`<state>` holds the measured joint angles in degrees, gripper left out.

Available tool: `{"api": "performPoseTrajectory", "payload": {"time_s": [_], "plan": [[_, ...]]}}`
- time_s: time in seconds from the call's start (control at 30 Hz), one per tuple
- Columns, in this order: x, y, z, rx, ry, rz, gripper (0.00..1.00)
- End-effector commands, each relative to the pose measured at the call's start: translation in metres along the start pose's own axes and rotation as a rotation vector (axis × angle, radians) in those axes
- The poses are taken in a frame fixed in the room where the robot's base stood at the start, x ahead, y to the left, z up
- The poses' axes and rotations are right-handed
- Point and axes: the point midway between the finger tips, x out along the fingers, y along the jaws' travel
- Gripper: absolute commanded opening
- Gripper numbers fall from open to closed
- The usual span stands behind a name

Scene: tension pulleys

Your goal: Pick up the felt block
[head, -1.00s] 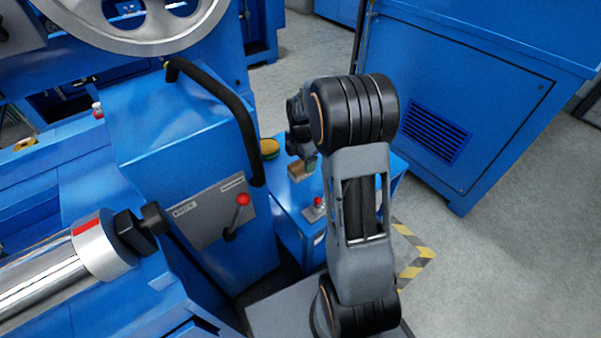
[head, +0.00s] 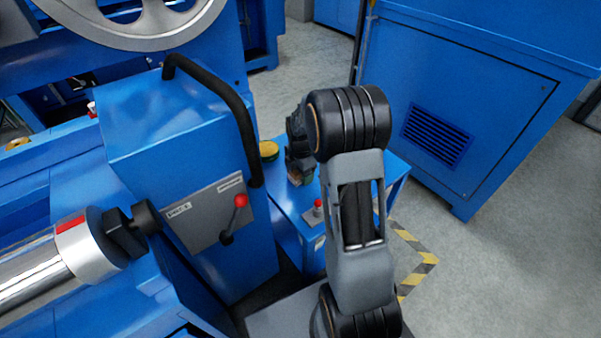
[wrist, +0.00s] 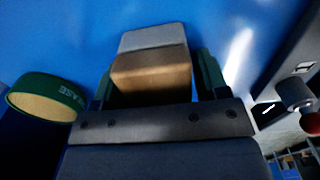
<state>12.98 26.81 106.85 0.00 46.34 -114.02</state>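The felt block (wrist: 152,72) shows in the wrist view with a grey part and a tan-brown face. It rests on a blue surface. In the head view the block (head: 299,178) is small, dark and partly hidden by my gripper. My gripper (wrist: 158,80) is low, with one dark finger on each side of the block. The fingers look open around it, with only narrow gaps; contact is hard to make out. In the head view my gripper (head: 298,163) is mostly hidden behind my arm.
A green grease tin (wrist: 45,98) with a yellow top is close to the left of my gripper. A red-knobbed switch (head: 318,207) stands on the blue cabinet (head: 290,215) nearer me. A large blue machine with a black handle (head: 235,115) rises at left.

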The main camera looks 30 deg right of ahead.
Motion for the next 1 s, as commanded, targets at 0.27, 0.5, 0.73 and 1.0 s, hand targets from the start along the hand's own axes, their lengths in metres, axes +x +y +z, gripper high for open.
{"api": "performPoseTrajectory", "payload": {"time_s": [0.27, 0.5, 0.73, 1.0], "plan": [[0.0, 0.0, 0.0, 0.0, 0.0, 0.0, 0.41], [0.0, 0.0, 0.0, 0.0, 0.0, 0.001, 0.29], [-0.005, 0.0, 0.0, 0.0, -0.001, 0.001, 0.29], [-0.039, -0.001, 0.0, 0.0, -0.001, 0.002, 0.29]]}}
